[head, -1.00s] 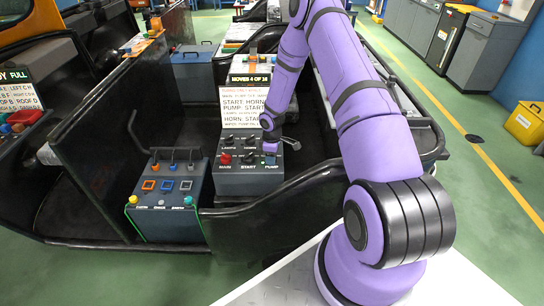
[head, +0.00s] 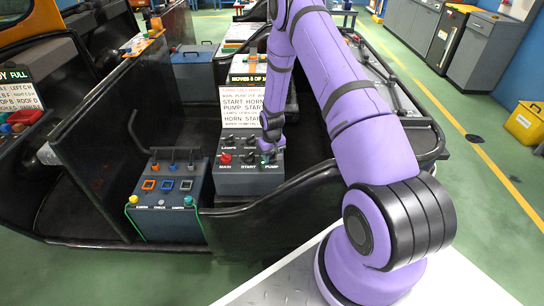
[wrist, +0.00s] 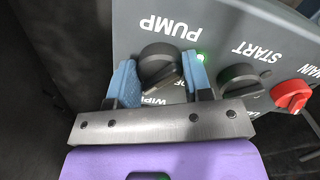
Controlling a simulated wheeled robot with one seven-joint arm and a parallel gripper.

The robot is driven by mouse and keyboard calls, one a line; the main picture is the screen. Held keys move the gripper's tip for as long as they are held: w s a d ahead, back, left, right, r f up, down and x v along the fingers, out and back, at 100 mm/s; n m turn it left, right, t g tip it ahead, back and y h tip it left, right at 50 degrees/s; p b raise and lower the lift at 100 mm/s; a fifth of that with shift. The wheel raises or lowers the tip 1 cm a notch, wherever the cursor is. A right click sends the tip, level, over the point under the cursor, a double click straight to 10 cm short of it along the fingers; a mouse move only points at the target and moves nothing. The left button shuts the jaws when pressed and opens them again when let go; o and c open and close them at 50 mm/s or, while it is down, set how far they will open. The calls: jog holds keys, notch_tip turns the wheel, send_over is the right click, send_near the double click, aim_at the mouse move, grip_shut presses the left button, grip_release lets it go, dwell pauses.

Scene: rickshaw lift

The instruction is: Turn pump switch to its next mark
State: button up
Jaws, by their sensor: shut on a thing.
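The pump switch (wrist: 160,62) is a black round knob with a raised grip, by the word PUMP, which reads upside down in the wrist view. My gripper (wrist: 162,78) has its two blue fingers on either side of this knob and is shut on it. A small green light (wrist: 201,57) is lit by the right finger. In the head view my gripper (head: 269,152) is at the right side of the grey control panel (head: 240,183), above the PUMP label, and mostly hides the switch. The knob's exact pointing is hard to read.
The black START knob (wrist: 240,79) and red MAIN knob (wrist: 290,95) are beside the pump switch. A white sign (head: 247,107) stands behind the panel. Another box (head: 167,200) with coloured square switches is to the left. The black vehicle side wall (head: 290,200) runs in front.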

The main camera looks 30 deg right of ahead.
aim_at(272, 155)
jog(key=shift+m, duration=1.5)
jog(key=o, duration=0.9)
notch_tip(272, 155, up, 11)
jog(key=shift+f, duration=0.1)
